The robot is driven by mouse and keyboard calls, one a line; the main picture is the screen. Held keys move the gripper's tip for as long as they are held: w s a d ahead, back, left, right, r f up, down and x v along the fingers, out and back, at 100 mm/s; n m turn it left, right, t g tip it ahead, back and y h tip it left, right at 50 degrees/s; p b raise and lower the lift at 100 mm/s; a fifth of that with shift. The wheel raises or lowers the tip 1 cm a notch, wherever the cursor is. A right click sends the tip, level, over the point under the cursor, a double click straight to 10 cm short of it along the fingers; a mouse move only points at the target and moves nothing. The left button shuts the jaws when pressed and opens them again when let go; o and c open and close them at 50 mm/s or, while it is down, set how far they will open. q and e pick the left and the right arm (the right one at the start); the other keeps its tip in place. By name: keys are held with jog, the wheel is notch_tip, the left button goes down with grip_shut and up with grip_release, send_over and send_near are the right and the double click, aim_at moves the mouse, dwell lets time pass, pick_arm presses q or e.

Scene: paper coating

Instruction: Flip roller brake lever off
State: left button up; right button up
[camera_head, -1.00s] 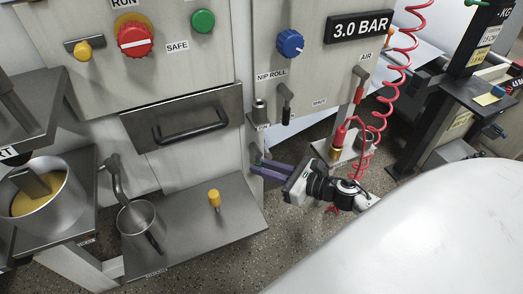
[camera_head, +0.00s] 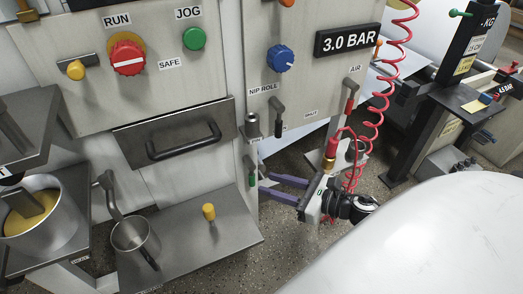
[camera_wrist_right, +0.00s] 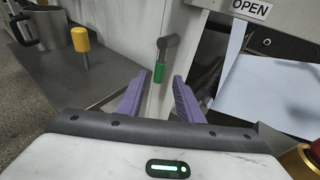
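A small lever with a green handle (camera_head: 252,178) hangs down on the side of the machine post. It also shows in the right wrist view (camera_wrist_right: 159,72), with a grey pivot at its top. No readable label marks it as the roller brake lever. My right gripper (camera_head: 266,185) is just right of the lever in the head view. Its purple fingers point at the lever and are spread apart and empty. In the right wrist view the gripper (camera_wrist_right: 159,90) has the green handle ahead, between the finger lines, with no visible contact. My left gripper is not in view.
A black-handled lever (camera_head: 279,118) and a red-handled AIR lever (camera_head: 349,103) are above. A coiled red hose (camera_head: 377,115) hangs right of my gripper. A yellow knob (camera_head: 209,212) stands on the metal shelf (camera_head: 190,250). A large white roll (camera_head: 430,240) fills the lower right.

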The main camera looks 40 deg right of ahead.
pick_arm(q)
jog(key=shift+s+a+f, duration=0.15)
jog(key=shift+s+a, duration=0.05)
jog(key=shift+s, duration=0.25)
pick_arm(e)
jog(key=v, duration=0.5)
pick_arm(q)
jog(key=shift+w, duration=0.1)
